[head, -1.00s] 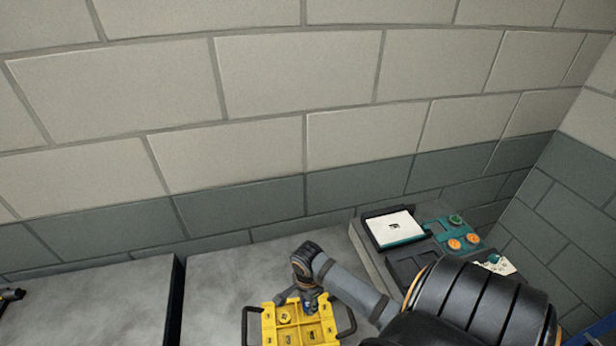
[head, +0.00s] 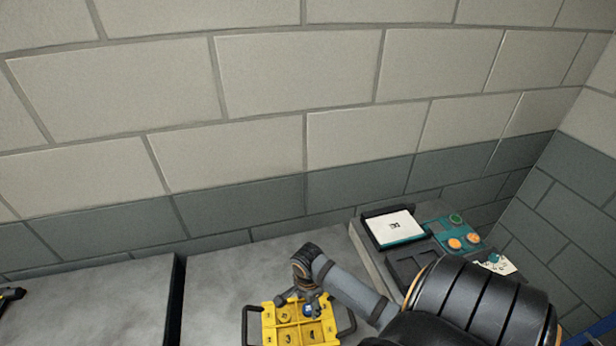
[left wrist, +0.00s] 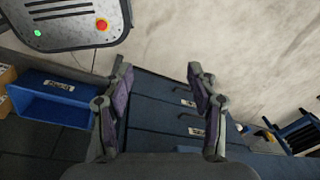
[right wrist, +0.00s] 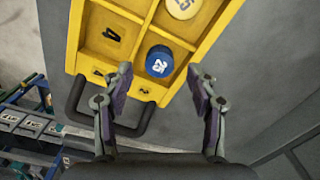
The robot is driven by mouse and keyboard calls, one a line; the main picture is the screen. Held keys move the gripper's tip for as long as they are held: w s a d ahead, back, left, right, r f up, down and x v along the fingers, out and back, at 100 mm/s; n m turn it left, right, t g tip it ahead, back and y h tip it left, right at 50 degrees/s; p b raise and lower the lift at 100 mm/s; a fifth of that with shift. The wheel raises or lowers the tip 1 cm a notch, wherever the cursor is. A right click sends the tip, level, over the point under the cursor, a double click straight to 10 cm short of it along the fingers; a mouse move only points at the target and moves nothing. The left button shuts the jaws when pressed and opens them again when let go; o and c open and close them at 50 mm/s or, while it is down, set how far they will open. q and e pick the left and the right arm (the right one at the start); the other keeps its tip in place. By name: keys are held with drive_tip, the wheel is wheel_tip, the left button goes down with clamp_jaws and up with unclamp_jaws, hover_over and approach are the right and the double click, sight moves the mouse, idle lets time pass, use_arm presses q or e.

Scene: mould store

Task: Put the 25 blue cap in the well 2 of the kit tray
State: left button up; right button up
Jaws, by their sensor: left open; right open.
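The blue cap (right wrist: 159,61), marked 25, sits upright in a compartment of the yellow kit tray (right wrist: 73,35), beside the compartment marked 4. The cap hides any number under it. In the head view the blue cap (head: 307,310) shows below my right gripper (head: 300,299), on the tray (head: 268,325). In the right wrist view my right gripper (right wrist: 159,75) is open, its fingertips apart on either side of the cap and clear of it. My left gripper (left wrist: 160,70) is open and empty, away from the tray; its end shows at the head view's left edge.
A yellow cap (right wrist: 183,6) marked 25 sits in another tray compartment. Black handles (right wrist: 75,100) stick out from the tray's sides. A grey station with a white panel (head: 393,227) and orange buttons (head: 463,241) stands to the right. The bench (head: 225,275) left of the tray is clear.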

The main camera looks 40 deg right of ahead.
drive_tip(key=shift+r, duration=0.1)
wheel_tip(320, 180, up, 12)
idle(0.4)
idle(0.3)
